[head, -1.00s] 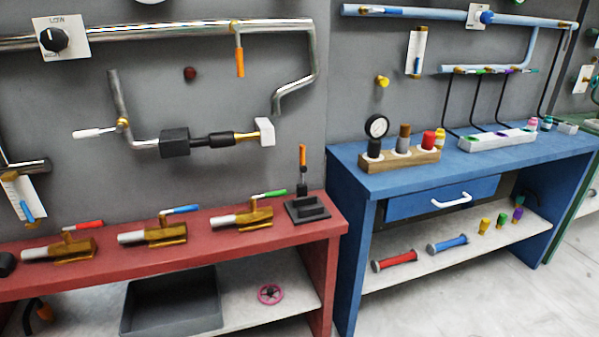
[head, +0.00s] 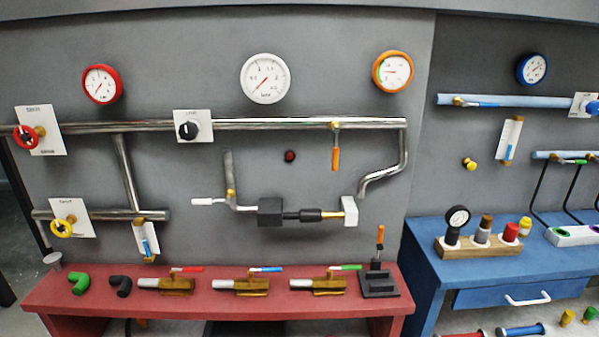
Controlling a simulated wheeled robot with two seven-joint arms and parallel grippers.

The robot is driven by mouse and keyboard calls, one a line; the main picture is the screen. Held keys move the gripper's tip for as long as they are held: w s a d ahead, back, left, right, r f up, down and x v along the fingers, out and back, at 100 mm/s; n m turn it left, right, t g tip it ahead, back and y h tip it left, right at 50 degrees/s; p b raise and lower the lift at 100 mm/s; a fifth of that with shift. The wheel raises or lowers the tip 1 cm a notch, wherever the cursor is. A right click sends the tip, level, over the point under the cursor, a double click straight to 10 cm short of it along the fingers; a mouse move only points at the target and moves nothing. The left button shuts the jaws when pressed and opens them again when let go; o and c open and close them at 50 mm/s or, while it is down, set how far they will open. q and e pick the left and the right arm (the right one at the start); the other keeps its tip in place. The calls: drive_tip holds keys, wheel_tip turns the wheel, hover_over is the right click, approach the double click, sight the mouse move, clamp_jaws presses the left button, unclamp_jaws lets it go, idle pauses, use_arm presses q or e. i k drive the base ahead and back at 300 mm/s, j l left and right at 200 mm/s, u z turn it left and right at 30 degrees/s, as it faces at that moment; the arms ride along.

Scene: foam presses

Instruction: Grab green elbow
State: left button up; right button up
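The green elbow (head: 79,284) is a short curved pipe piece lying on the left part of the red table's top. A black elbow (head: 121,286) of similar shape lies just to its right, apart from it. Nothing covers the green elbow. Neither of my grippers is in the head view.
The red table (head: 220,309) also bears several brass valves with coloured levers, such as the red-levered one (head: 176,286), and a black stand (head: 379,281) at its right end. Pipes and gauges cover the grey wall behind. A blue table (head: 432,262) stands to the right.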

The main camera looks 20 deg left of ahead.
sight(84, 280)
drive_tip(key=u, duration=1.95)
drive_tip(key=i+j+z, duration=0.1)
drive_tip(key=i, duration=0.1)
